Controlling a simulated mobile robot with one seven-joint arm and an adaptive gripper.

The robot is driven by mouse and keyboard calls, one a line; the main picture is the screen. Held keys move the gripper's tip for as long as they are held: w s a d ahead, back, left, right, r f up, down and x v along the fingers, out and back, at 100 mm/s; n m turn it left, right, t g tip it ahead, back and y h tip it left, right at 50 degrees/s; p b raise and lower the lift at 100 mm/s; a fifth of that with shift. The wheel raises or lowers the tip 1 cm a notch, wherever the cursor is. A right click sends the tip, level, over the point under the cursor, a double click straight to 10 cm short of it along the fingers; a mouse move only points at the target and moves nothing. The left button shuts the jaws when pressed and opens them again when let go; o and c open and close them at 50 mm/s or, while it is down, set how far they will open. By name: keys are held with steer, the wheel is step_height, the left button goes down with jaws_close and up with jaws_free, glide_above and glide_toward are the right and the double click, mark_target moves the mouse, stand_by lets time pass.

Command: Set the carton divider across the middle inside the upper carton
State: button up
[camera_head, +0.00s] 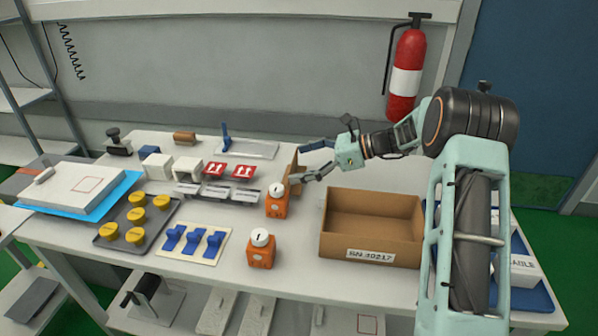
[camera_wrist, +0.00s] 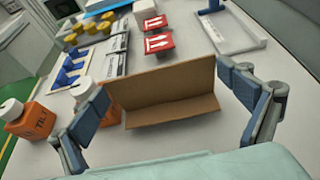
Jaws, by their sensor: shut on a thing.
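The brown cardboard divider (camera_head: 293,168) is at the back middle of the table, left of the carton. In the wrist view the divider (camera_wrist: 165,88) shows as a folded panel with a crease along its length. My gripper (camera_head: 298,163) is shut on it, one finger at each end. I cannot tell whether its lower edge touches the table. The open brown carton (camera_head: 372,254) stands right of my gripper, labelled SN 30217. Its visible inside is empty. It is the only open carton I see.
Orange bottles with white caps (camera_head: 276,206) (camera_head: 261,255) stand left of the carton, one close to the divider. Red arrow blocks (camera_head: 243,172), blue clips (camera_head: 193,240) and a tray of yellow caps (camera_head: 123,222) lie further left. My arm covers part of the right side.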

steer(key=shift+f, duration=1)
steer(key=shift+f, duration=0.1)
steer(key=shift+f, duration=0.1)
steer(key=o, duration=0.6)
steer(key=shift+r, duration=0.2)
steer(key=p+v, duration=0.1)
steer(key=v, duration=1.1)
steer(key=shift+r, duration=0.1)
